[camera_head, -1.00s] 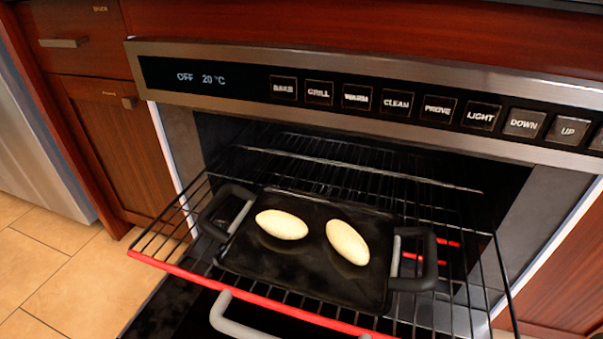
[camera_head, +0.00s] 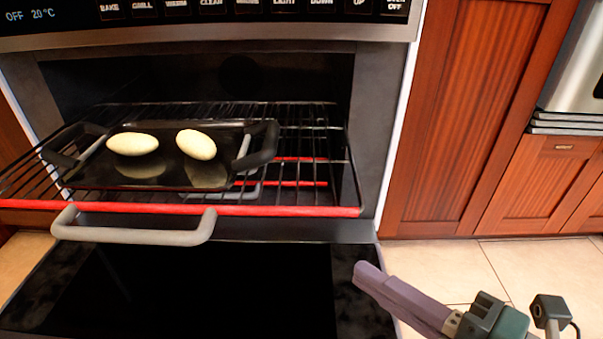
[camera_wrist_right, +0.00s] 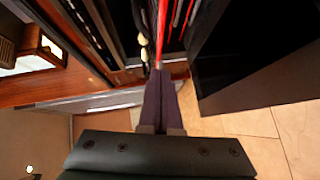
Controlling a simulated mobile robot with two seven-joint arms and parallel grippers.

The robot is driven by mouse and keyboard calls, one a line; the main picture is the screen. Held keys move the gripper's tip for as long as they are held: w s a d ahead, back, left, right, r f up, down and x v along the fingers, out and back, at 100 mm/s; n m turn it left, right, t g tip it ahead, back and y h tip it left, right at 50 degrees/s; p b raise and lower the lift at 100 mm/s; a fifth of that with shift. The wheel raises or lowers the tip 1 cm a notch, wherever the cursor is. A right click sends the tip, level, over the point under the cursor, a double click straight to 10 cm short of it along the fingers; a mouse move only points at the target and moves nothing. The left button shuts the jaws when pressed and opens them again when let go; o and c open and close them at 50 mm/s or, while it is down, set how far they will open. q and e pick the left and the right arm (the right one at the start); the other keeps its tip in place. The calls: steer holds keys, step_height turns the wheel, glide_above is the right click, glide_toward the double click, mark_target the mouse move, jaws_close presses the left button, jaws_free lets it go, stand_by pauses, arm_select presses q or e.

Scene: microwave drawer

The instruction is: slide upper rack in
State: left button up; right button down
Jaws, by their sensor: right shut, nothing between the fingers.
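The upper rack (camera_head: 330,178) is a black wire rack with a red front bar (camera_head: 300,211), pulled out of the oven over the lowered door. A black tray (camera_head: 100,178) with two grey-and-black handles sits on its left part and holds two pale oval loaves (camera_head: 133,144). My right gripper (camera_head: 362,272) is shut and empty, in front of the rack's right end and lower in the picture. In the right wrist view its purple fingers (camera_wrist_right: 158,78) are together, with the red bar (camera_wrist_right: 163,30) beyond their tips. My left gripper is out of view.
Red-brown cabinets (camera_head: 455,120) stand right of the oven. Tiled floor (camera_head: 500,260) is open at lower right.

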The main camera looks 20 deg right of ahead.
steer(key=n, duration=0.1)
steer(key=b, duration=0.5)
glide_toward(284, 214)
steer(key=a+x, duration=0.1)
steer(key=x, duration=0.4)
steer(key=shift+w+d+f+y, duration=0.1)
steer(key=shift+w+d+y, duration=0.3)
steer(key=shift+w, duration=0.05)
